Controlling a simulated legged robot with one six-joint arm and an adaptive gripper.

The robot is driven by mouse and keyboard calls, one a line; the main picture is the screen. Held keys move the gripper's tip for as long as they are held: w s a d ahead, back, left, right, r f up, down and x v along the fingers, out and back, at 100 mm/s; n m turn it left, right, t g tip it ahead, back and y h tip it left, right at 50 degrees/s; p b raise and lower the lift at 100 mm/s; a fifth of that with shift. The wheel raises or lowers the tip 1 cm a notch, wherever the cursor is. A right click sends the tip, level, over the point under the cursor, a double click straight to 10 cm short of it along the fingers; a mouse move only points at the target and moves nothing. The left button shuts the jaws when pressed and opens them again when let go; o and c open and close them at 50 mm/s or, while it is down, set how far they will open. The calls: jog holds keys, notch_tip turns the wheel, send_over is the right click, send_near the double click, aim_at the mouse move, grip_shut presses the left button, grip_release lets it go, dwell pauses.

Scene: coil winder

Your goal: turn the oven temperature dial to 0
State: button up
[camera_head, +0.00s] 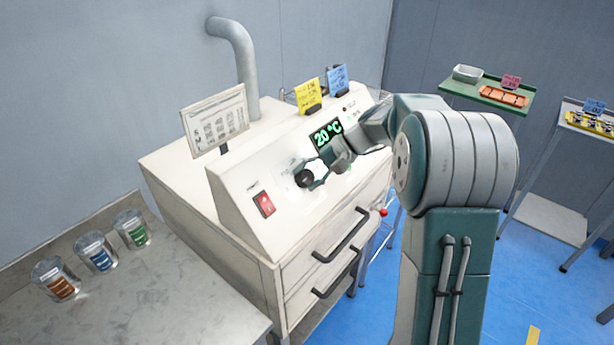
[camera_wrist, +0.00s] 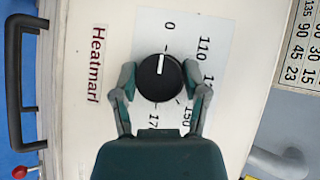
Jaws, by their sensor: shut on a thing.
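The black round temperature dial (camera_wrist: 160,88) sits on a white scale marked 0, 110, 150 and 170 in the wrist view. Its white pointer line points up, at or very near the tick under the 0. My gripper (camera_wrist: 160,80) is shut on the dial, one finger on each side. In the head view the dial (camera_head: 304,178) shows on the oven's sloped front panel, with my gripper (camera_head: 314,172) at it. The oven (camera_head: 215,190) has a green display (camera_head: 327,134) reading 20 °C.
A red switch (camera_head: 264,204) is left of the dial. Two black handles (camera_head: 341,236) stick out below the panel. Yellow and blue cards (camera_head: 308,95) and a chart (camera_head: 215,120) stand on top. Several cans (camera_head: 95,252) stand on the counter at left.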

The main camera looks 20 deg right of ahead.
jog(key=shift+f, duration=0.25)
jog(key=o, duration=1.1)
jog(key=shift+r, duration=0.1)
jog(key=shift+d+r, duration=0.1)
jog(key=shift+d+r, duration=0.2)
jog(key=shift+d, duration=0.05)
jog(key=v, duration=1.1)
jog(key=shift+w, duration=0.1)
